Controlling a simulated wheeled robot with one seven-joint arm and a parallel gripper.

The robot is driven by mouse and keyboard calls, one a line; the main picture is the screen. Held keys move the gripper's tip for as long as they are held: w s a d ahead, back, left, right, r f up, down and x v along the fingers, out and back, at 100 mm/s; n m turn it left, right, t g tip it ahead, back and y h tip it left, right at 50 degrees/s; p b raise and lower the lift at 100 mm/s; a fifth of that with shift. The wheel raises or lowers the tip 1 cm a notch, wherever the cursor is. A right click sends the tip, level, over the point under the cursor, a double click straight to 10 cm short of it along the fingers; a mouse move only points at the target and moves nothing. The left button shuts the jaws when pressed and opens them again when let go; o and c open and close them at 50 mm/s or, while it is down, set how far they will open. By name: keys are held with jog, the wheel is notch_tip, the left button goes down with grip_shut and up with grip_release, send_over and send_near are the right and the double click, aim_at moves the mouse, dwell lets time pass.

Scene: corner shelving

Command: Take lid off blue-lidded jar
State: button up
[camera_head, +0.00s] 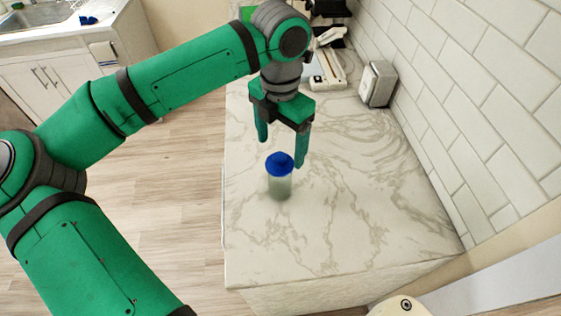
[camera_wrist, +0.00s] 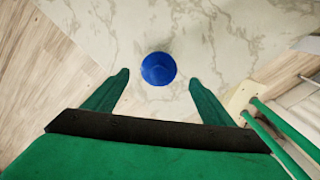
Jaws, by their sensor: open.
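The jar (camera_head: 279,186) stands upright on the marble counter, with a clear or pale body and a blue lid (camera_head: 280,163) on its top. In the wrist view only the round blue lid (camera_wrist: 158,68) shows; the jar's body is hidden beneath it. My gripper (camera_head: 281,152) is open and empty, pointing down near the lid. In the wrist view its two green fingers (camera_wrist: 158,80) are spread wide, one on each side of the lid, with clear gaps. I cannot tell the exact height of the fingertips over the lid.
The marble counter (camera_head: 350,205) is bare around the jar. A tiled wall (camera_head: 470,110) runs along its right side. A grey metal box (camera_head: 377,84) and a white appliance (camera_head: 325,70) stand farther back. A sink (camera_head: 38,14) is at the far left.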

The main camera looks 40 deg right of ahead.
aim_at(280, 155)
jog(key=shift+w+f, duration=0.1)
jog(key=shift+f, duration=2.25)
jog(key=c, duration=1.1)
